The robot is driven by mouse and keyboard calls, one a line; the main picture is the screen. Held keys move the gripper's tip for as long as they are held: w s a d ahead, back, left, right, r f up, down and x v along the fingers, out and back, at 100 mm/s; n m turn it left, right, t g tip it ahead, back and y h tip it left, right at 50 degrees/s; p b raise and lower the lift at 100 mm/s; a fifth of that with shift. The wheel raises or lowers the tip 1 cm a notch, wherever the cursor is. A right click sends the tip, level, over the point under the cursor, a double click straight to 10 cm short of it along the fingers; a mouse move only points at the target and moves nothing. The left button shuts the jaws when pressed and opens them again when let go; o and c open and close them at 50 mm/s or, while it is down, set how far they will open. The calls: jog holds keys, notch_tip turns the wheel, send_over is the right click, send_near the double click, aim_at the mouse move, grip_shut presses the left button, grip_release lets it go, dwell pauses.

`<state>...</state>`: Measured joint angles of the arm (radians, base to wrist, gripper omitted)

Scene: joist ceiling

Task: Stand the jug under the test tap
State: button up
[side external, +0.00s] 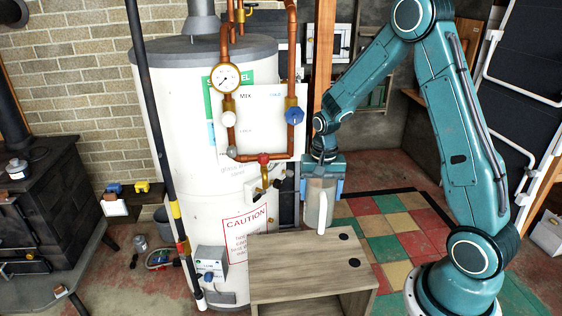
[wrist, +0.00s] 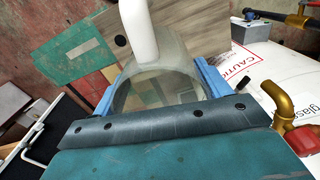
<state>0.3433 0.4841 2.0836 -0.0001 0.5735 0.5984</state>
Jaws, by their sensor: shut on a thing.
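The jug (side external: 313,208) is clear, with a white handle (wrist: 140,30) toward the side camera. My gripper (side external: 321,187) is shut around the jug's upper part, with a blue finger on each side; the wrist view shows the jug between them (wrist: 165,85). The jug looks upright, near the back edge of a wooden stand (side external: 300,262); I cannot tell whether its base touches anything. The test tap (side external: 261,182) is brass, on the front of the white tank, left of the jug and apart from it. It also shows at right in the wrist view (wrist: 283,108).
Copper pipes (side external: 292,60) with a gauge (side external: 225,77) and a blue valve (side external: 294,115) rise above the tap. The white tank (side external: 180,130) stands close to the left of my gripper. The stand's top looks clear except for dark round spots. Checkered tiles (side external: 390,225) lie to the right.

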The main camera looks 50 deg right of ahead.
jog(key=w+a+f+n, duration=0.1)
jog(key=a+n, duration=0.4)
jog(key=a, duration=0.1)
jog(key=w+a+f+n, duration=0.1)
jog(key=w+a+n, duration=0.1)
jog(key=a+n, duration=0.3)
jog(key=shift+w+a+f+n, duration=0.15)
jog(key=shift+w+a+n, duration=0.2)
jog(key=shift+a, duration=0.8)
jog(key=shift+d, duration=0.1)
jog(key=s+d+m, duration=0.1)
jog(key=d+m, duration=0.3)
jog(key=s+d+r+m, duration=0.1)
jog(key=s+d+m, duration=0.1)
jog(key=d+m, duration=0.2)
jog(key=s+d+r+m, duration=0.1)
jog(key=d+m, duration=0.3)
jog(key=d, duration=0.2)
jog(key=shift+s+d+r, duration=0.2)
jog(key=shift+r, duration=0.05)
jog(key=shift+s+d+r+m, duration=0.1)
jog(key=shift+s+d+m, duration=0.2)
jog(key=shift+d+m, duration=0.2)
notch_tip(320, 180, down, 15)
jog(key=shift+f, duration=2.3)
